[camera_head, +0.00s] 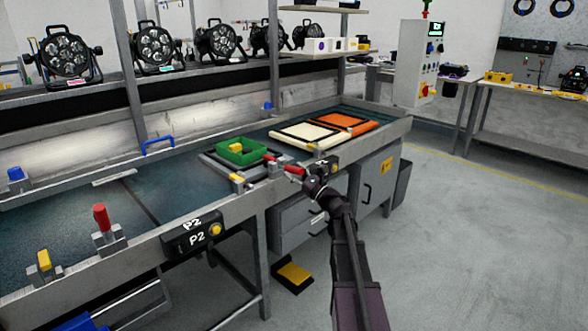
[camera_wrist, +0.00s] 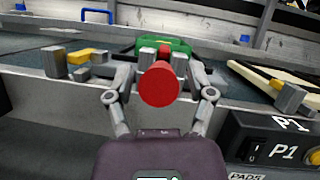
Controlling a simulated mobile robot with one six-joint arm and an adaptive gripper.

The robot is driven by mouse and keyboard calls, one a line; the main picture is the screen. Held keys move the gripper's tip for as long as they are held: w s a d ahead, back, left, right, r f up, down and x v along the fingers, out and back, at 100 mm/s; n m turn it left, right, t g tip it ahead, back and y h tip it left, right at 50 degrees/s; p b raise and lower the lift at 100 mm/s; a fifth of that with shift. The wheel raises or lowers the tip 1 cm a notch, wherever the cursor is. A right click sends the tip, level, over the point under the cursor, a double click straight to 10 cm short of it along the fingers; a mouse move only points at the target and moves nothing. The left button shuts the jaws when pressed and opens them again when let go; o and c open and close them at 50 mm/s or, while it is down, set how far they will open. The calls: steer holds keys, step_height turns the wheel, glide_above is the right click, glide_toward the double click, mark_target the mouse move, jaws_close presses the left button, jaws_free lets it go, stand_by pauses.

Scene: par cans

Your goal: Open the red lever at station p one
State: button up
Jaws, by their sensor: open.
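The red lever (camera_head: 294,170) at station P1 lies low, its handle pointing out over the bench's front edge toward my gripper. In the wrist view its round red end (camera_wrist: 158,86) faces the camera. My gripper (camera_head: 307,181) is open, with one finger on each side of the red handle in the wrist view (camera_wrist: 168,66). I cannot tell whether the fingers touch it. The black P1 box (camera_wrist: 275,143) is on the bench front, right of the lever; it also shows in the head view (camera_head: 323,167).
A green tray (camera_head: 240,152) sits behind the lever. A yellow-topped clamp (camera_head: 237,181) stands to its left. Station P2 (camera_head: 193,236) has an upright red lever (camera_head: 101,217). Cream (camera_head: 303,136) and orange (camera_head: 345,124) panels lie to the right. The floor at right is clear.

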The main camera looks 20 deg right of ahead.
steer(key=shift+w+a, duration=0.1)
jaws_close()
